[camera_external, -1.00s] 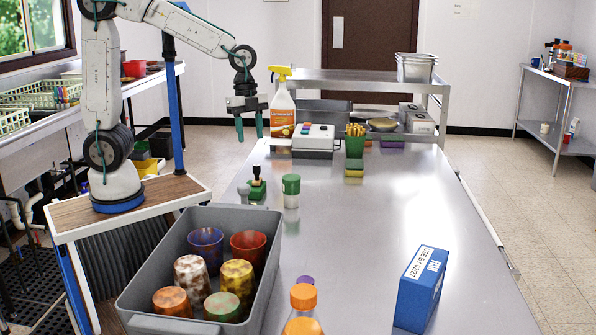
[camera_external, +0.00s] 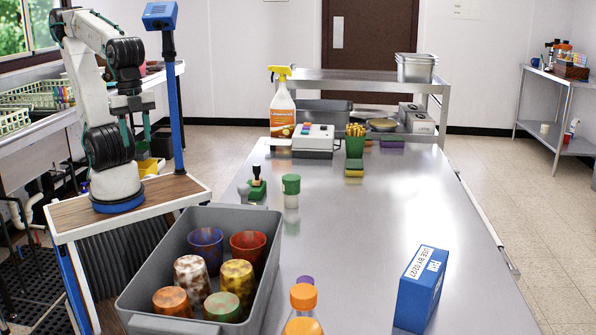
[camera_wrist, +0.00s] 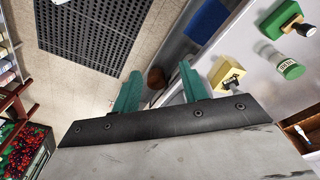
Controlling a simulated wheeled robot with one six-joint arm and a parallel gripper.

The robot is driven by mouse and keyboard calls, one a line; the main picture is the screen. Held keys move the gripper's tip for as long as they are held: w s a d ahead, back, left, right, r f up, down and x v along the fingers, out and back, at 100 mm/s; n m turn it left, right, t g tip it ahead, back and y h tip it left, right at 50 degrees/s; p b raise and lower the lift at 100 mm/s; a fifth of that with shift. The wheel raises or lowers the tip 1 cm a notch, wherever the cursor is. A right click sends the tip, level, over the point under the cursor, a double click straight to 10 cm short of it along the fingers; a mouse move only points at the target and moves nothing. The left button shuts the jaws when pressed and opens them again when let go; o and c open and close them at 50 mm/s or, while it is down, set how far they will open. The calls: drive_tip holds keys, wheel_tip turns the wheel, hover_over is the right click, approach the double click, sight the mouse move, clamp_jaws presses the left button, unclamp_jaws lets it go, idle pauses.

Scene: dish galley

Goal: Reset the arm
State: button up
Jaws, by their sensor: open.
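My gripper (camera_external: 138,142) hangs with its two green fingers pointing down, close above my wooden-topped base at the left of the external view. My arm is folded back over the base. In the wrist view, the fingers of my gripper (camera_wrist: 160,75) stand apart with nothing held between them. A small brown round shape shows beyond them, and I cannot tell what it is. The gripper is clear of the steel table (camera_external: 390,205) and of everything on it.
A grey bin (camera_external: 136,287) of several cups stands at the table's near left. A blue box (camera_external: 420,290) stands at the near right. A spray bottle (camera_external: 283,108) is at the back. Green baskets (camera_external: 30,95) lie on the left counter. The table's middle is clear.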

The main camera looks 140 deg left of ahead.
drive_tip(key=s+d, duration=0.1)
drive_tip(key=s+d+f, duration=0.1)
drive_tip(key=s+d, duration=0.1)
drive_tip(key=shift+s, duration=0.3)
idle(1.0)
